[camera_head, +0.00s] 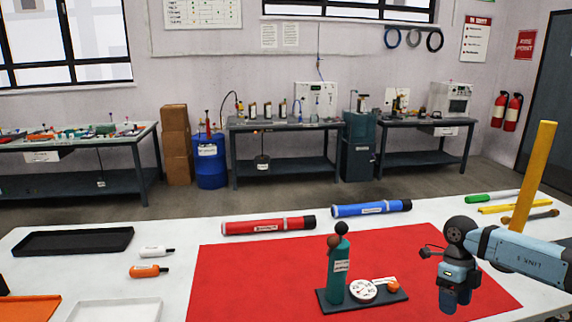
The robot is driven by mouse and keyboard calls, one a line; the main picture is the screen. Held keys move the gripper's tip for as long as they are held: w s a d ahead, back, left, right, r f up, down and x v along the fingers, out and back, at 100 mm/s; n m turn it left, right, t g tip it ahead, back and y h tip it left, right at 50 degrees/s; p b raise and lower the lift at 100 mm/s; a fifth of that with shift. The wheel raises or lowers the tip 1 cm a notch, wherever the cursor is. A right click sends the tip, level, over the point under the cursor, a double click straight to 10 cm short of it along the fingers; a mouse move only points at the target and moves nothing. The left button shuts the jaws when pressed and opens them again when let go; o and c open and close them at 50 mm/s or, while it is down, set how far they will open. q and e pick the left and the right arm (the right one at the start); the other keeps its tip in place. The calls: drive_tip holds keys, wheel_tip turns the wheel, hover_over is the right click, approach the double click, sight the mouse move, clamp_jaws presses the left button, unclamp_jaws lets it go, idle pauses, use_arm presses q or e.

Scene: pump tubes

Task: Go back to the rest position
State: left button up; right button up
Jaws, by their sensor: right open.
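My right gripper (455,297) hangs pointing down over the right part of the red mat (240,270). It is open, with nothing seen between its fingers. To its left, a teal pump (338,275) stands upright on a dark base with a white round gauge (363,290) and an orange-tipped part. A red tube (268,225) and a blue tube (371,208) lie along the mat's far side, apart from the gripper. My left gripper is not in view.
A black tray (73,241), a white marker (155,252) and an orange marker (148,271) lie at the left. A green-handled tool (480,198) lies at the far right. The mat's left part is clear.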

drive_tip(key=s+a+f+m+t+y, duration=0.45)
drive_tip(key=a+y, duration=0.25)
drive_tip(key=a, duration=0.2)
drive_tip(key=s+a+f+m+t+y, duration=0.3)
drive_tip(key=s+a+m+y, duration=0.2)
drive_tip(key=a+y, duration=0.3)
drive_tip(key=s+d+f+m+t+h, duration=0.3)
drive_tip(key=s+d+f+m+h, duration=0.4)
drive_tip(key=m, duration=0.4)
drive_tip(key=s+d+f+m+t+h, duration=0.2)
drive_tip(key=s+d+f+m+h, duration=0.3)
drive_tip(key=s+m, duration=0.45)
drive_tip(key=a+m+t, duration=0.2)
drive_tip(key=a+m, duration=0.7)
drive_tip(key=a, duration=1.1)
use_arm(q)
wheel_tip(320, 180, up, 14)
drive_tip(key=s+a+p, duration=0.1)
drive_tip(key=p, duration=1.7)
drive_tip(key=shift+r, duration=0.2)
use_arm(e)
wheel_tip(320, 180, up, 15)
drive_tip(key=d, duration=0.1)
drive_tip(key=shift+s+n, duration=0.25)
drive_tip(key=shift+n, duration=0.05)
